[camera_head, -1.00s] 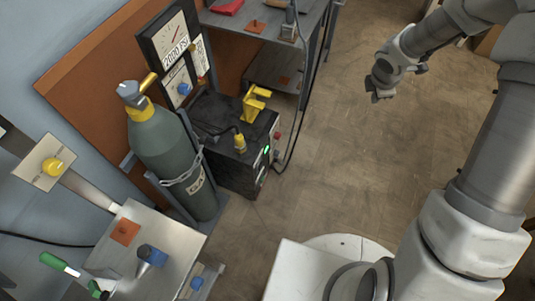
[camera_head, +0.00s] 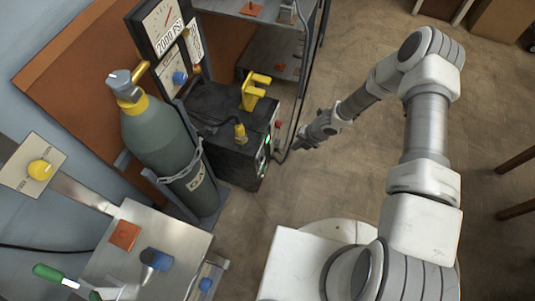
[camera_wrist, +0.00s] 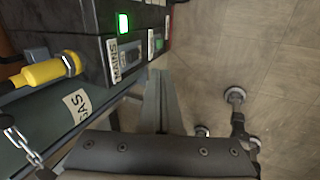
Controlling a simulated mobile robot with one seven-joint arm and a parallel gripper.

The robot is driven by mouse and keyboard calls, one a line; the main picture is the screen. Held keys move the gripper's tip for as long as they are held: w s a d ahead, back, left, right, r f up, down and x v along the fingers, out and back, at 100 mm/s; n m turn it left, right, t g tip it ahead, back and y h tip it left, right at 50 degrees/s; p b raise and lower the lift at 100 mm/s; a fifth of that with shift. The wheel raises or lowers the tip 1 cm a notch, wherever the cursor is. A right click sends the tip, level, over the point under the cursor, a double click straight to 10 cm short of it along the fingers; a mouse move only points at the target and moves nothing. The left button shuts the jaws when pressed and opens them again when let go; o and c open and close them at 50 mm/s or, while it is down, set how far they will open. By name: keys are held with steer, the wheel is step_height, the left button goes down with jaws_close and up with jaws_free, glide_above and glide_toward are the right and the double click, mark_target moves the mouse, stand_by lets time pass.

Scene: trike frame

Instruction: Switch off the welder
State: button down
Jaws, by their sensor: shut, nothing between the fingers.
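The welder (camera_head: 228,150) is a black box on the floor beside the gas cylinder, with a yellow bracket on top. Its front panel carries a lit green lamp (camera_head: 267,140). In the wrist view the welder (camera_wrist: 93,25) is at the upper left, with the green lamp (camera_wrist: 123,23) lit and a dark switch area (camera_wrist: 131,54) beside a MAINS label (camera_wrist: 113,60). The switch's position is too small to tell. My gripper (camera_head: 299,145) is shut and empty, just right of the panel and apparently apart from it.
A yellow plug (camera_wrist: 45,72) juts from the welder. A dark cable runs near my gripper. A metal table (camera_head: 185,245) stands at lower left. The floor to the right is open.

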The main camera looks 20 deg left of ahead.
steer(key=shift+s+a+f+n, duration=0.2)
steer(key=shift+s+a+f, duration=0.15)
steer(key=shift+f, duration=0.15)
steer(key=shift+s+a+f+n, duration=0.2)
steer(key=shift+s+a+f, duration=0.15)
steer(key=shift+f, duration=0.1)
steer(key=shift+f, duration=0.1)
steer(key=a+f+b, duration=0.3)
steer(key=a+f, duration=0.5)
steer(key=shift+w+f+b, duration=0.2)
steer(key=shift+w+b, duration=0.1)
steer(key=shift+a, duration=0.1)
